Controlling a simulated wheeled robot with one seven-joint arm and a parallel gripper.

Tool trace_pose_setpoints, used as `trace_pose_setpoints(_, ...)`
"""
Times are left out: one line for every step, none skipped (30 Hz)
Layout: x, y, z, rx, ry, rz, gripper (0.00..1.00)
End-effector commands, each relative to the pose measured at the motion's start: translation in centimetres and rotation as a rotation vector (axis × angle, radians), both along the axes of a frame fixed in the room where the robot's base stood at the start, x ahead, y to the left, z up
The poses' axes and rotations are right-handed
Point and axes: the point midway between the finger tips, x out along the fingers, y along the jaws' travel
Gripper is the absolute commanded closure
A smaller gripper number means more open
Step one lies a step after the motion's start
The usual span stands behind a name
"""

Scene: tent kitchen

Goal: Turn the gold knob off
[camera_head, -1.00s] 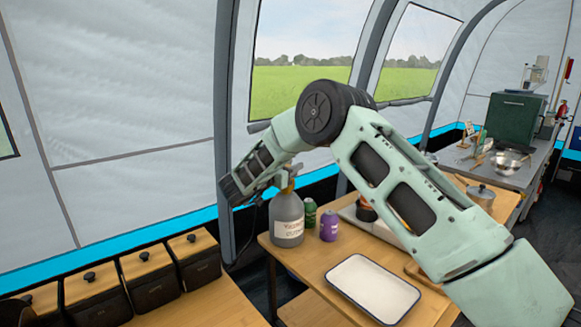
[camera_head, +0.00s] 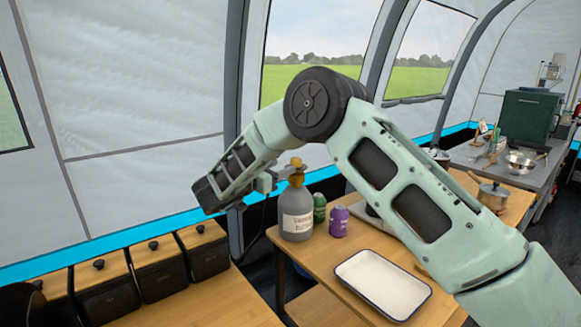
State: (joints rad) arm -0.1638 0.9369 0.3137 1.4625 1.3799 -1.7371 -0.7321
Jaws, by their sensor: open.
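A grey bottle (camera_head: 297,217) with a pale printed label stands upright at the left end of the wooden table. The gold knob (camera_head: 296,163) sits on its top and shows clear above the neck. My gripper (camera_head: 275,178) is at the end of my pale green arm, just left of the bottle's neck and slightly below the knob. It is small in view and partly hidden by my wrist. It is open, with nothing seen held in it. I cannot tell whether a fingertip touches the bottle, nor how the knob is turned.
A green can (camera_head: 319,208) and a purple can (camera_head: 338,221) stand close right of the bottle. A white tray (camera_head: 382,284) lies in front on the table. Dark boxes with wooden lids (camera_head: 153,268) line the left. A pot (camera_head: 491,196) stands farther right.

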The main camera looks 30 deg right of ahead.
Motion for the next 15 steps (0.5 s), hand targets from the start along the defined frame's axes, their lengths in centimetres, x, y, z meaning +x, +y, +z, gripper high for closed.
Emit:
trace_pose_setpoints(-0.2, 0.8, -0.1, 0.0, -0.001, 0.003, 0.47)
trace_pose_setpoints(-0.4, 1.1, -0.1, 0.001, -0.001, 0.002, 0.47)
trace_pose_setpoints(-0.5, 1.4, 0.0, 0.001, -0.001, 0.001, 0.47)
trace_pose_setpoints(-0.6, 1.6, 0.0, 0.0, -0.001, 0.0, 0.47)
trace_pose_setpoints(-0.7, 1.8, 0.0, 0.0, -0.001, 0.0, 0.47)
trace_pose_setpoints(-0.8, 2.0, 0.0, 0.0, -0.001, 0.0, 0.47)
trace_pose_setpoints(-0.8, 2.1, 0.0, 0.0, -0.001, 0.0, 0.47)
trace_pose_setpoints(-0.8, 2.2, 0.0, 0.0, -0.001, 0.0, 0.47)
trace_pose_setpoints(-0.9, 2.2, 0.0, 0.0, -0.001, 0.0, 0.47)
trace_pose_setpoints(-0.9, 2.2, 0.0, 0.0, -0.001, 0.0, 0.47)
trace_pose_setpoints(-0.9, 2.2, 0.1, 0.0, -0.001, -0.001, 0.47)
trace_pose_setpoints(-0.9, 2.2, 0.1, 0.0, -0.001, -0.001, 0.47)
trace_pose_setpoints(-0.9, 2.2, 0.1, 0.0, -0.001, -0.001, 0.47)
trace_pose_setpoints(-0.9, 2.2, 0.1, 0.0, -0.001, -0.001, 0.47)
trace_pose_setpoints(-0.9, 2.2, 0.1, 0.0, -0.001, -0.001, 0.47)
